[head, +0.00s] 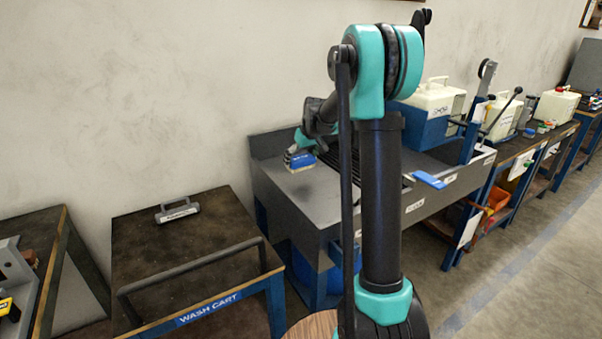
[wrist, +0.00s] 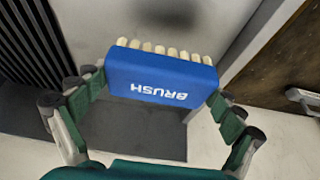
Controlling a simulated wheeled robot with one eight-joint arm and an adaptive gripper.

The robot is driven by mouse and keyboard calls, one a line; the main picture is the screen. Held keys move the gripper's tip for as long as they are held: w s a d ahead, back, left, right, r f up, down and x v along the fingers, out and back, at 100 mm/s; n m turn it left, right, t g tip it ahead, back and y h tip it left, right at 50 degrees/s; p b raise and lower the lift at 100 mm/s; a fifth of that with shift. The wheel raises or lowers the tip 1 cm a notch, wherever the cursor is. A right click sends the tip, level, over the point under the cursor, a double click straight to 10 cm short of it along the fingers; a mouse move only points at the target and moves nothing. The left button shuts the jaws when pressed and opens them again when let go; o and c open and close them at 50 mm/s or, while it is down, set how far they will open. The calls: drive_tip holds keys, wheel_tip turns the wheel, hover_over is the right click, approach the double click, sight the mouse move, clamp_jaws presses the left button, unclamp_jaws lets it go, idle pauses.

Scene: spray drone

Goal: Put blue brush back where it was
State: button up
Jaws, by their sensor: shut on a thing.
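The blue brush (wrist: 160,78) is a blue block lettered BRUSH with pale bristle tufts along one edge. In the wrist view my gripper (wrist: 158,95) is shut on it, one finger on each side. In the head view the brush (head: 301,162) and my gripper (head: 292,155) are over the left part of the grey sink bench (head: 310,205), near its back wall. I cannot tell whether the brush touches the bench top. My arm hides the middle of the bench.
The wash cart (head: 150,250) stands left of the bench, with a grey handled item (head: 178,211) on its dark top and a raised rail along its front. White jugs (head: 436,97) stand farther right.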

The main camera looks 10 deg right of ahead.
sight(301, 180)
drive_tip(key=shift+f, duration=2.6)
drive_tip(key=shift+f, duration=0.1)
drive_tip(key=o, duration=1)
drive_tip(key=v, duration=1.2)
